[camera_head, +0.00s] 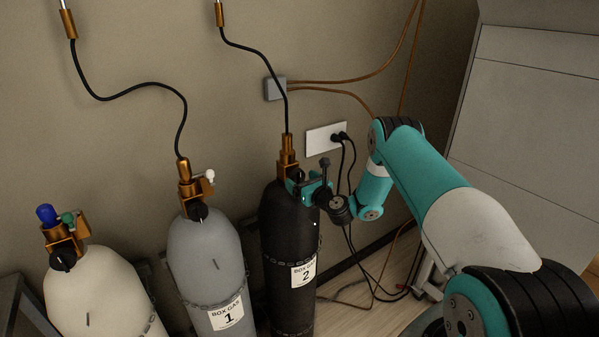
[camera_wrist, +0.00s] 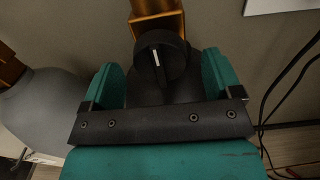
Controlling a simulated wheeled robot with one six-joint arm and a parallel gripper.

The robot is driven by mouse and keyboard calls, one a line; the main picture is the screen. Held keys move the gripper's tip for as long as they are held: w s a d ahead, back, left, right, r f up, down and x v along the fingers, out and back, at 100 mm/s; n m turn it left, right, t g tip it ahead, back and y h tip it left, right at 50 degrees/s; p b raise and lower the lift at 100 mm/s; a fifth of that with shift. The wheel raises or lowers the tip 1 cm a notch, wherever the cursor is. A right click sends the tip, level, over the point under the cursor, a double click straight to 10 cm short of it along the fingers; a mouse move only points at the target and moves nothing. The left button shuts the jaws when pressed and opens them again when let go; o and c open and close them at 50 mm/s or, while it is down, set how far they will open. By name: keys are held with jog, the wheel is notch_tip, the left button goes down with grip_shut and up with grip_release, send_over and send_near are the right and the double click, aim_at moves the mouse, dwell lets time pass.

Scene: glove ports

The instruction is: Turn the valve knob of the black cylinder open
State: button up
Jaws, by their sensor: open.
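The black cylinder (camera_head: 285,240), labelled "BOX GAS 2", stands against the wall with a chain around it and a brass fitting on top. Its valve knob (camera_wrist: 158,58) is black and round with a white line, tilted a little from upright, below the brass fitting (camera_wrist: 156,22) in the wrist view. My gripper (camera_wrist: 163,78) is open, with one teal finger on each side of the knob and gaps visible between. In the head view my gripper (camera_head: 303,186) is at the top of the black cylinder and hides most of the knob.
The grey cylinder (camera_head: 208,260), labelled 1, stands close on the left, with a cream cylinder (camera_head: 100,295) beyond it. A wall outlet (camera_head: 321,138) with black cables is to the right. A black hose (camera_head: 275,72) rises from the black cylinder's fitting.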

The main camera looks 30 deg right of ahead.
jog(key=shift+w, duration=0.85)
jog(key=shift+c, duration=0.3)
jog(key=c, duration=0.9)
jog(key=shift+o, duration=0.2)
